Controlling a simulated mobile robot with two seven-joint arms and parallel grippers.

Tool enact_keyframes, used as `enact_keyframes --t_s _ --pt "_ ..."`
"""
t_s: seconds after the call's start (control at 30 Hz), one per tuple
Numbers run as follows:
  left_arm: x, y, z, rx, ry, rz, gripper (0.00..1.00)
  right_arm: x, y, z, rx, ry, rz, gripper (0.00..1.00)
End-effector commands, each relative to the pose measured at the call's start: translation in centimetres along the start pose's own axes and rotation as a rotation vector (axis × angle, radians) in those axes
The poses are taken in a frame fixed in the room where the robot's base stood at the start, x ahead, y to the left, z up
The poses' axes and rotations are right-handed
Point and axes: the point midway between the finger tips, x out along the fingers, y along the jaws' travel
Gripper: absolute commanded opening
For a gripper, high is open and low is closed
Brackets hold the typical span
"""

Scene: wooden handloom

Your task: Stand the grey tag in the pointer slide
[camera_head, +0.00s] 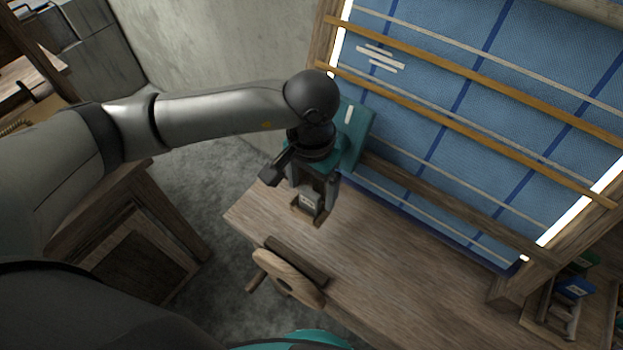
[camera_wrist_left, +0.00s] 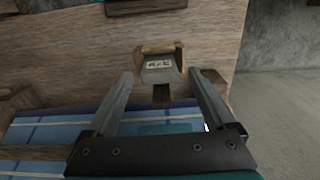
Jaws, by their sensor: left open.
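The grey tag (camera_head: 308,201) is a small grey block with a pale lettered label, near the far left part of the wooden bench. In the left wrist view the tag (camera_wrist_left: 159,72) sits at a small wooden holder, with a tan block (camera_wrist_left: 160,48) at its far side and a dark slot below it. I cannot tell for sure whether this holder is the pointer slide. My left gripper (camera_head: 309,210) is open, pointing down over the tag. In the left wrist view its fingers (camera_wrist_left: 161,76) stand apart on either side of the tag, with gaps showing. My right gripper is not in view.
The bench top (camera_head: 390,265) is mostly clear. A wooden wheel with a handle (camera_head: 288,278) stands at its near left edge. The loom's blue cloth (camera_head: 440,90) and wooden bars rise behind. A rack with blue and green items (camera_head: 572,290) is far right.

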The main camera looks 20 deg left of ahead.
Motion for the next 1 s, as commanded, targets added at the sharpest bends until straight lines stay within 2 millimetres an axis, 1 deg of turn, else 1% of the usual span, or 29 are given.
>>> enact_keyframes --t_s 0.07,0.17,0.27,0.5,0.6,0.7,0.83,1.0 --pt "-0.5 0.0 -0.1 0.0 0.002 0.0 0.88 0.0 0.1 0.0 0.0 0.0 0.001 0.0" --pt "-1.7 0.0 -0.1 0.0 0.005 0.0 0.88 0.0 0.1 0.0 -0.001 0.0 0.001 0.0" --pt "-3.7 -0.1 -0.2 0.0 0.007 -0.001 0.88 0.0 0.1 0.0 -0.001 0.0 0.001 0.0" --pt "-9.6 -0.1 -0.2 0.0 0.008 -0.002 0.88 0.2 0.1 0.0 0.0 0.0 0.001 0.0" --pt "-11.7 0.0 -0.1 0.001 0.006 -0.002 0.88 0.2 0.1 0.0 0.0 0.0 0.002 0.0" --pt "-13.3 0.0 -0.1 0.001 0.005 -0.001 0.88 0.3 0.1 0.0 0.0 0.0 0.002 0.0" --pt "-14.7 0.0 -0.1 0.0 0.003 -0.001 0.88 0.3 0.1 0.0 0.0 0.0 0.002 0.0" --pt "-15.2 0.0 0.0 0.0 0.001 0.0 0.88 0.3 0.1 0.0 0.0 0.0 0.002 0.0"
